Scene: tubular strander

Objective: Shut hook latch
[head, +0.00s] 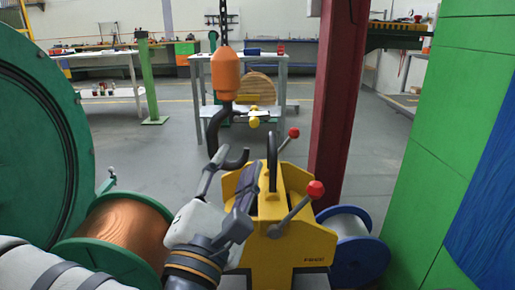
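A dark hook (212,135) hangs from an orange block (225,75) on a chain. A yellow latch piece (254,121) sticks out to the right of the hook's shank, above the hook's tip, leaving the mouth looking open. My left gripper (233,170) reaches up from below, with its two fingers apart and nothing seen between them. Its fingertips are near the bottom of the hook in the picture; I cannot tell whether they touch it. The latch stands above the fingertips. My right gripper is not in view.
A yellow lifting device (287,245) with a dark loop (272,162) and red-knobbed levers stands below the hook. A copper spool (125,235) and a blue-rimmed spool (352,250) flank it. A dark red column (338,100) rises behind; green panels (450,110) stand right.

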